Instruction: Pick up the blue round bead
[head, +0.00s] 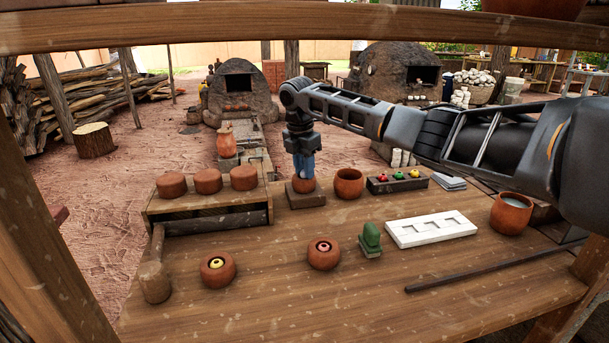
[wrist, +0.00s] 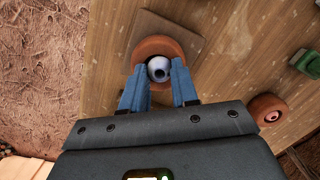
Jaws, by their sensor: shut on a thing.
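The blue round bead (wrist: 158,69) looks pale grey-blue with a dark hole in the wrist view. It sits between my blue fingertips, inside the rim of a clay bowl (wrist: 178,43). My gripper (wrist: 161,85) is shut on the bead and points down into the bowl. In the head view my gripper (head: 303,176) is over this bowl (head: 302,185), which stands on a square brown base (head: 305,199). The bead is hidden there by the fingers and bowl wall. I cannot tell whether it still touches the bowl's floor.
Close right is another clay bowl (head: 348,184), then a dark holder (head: 398,182) with colored pieces. Clay bowls with a yellow bead (head: 216,264) and a red bead (head: 323,248), a green block (head: 370,240) and a white mold (head: 432,229) stand nearer. The front table is mostly clear.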

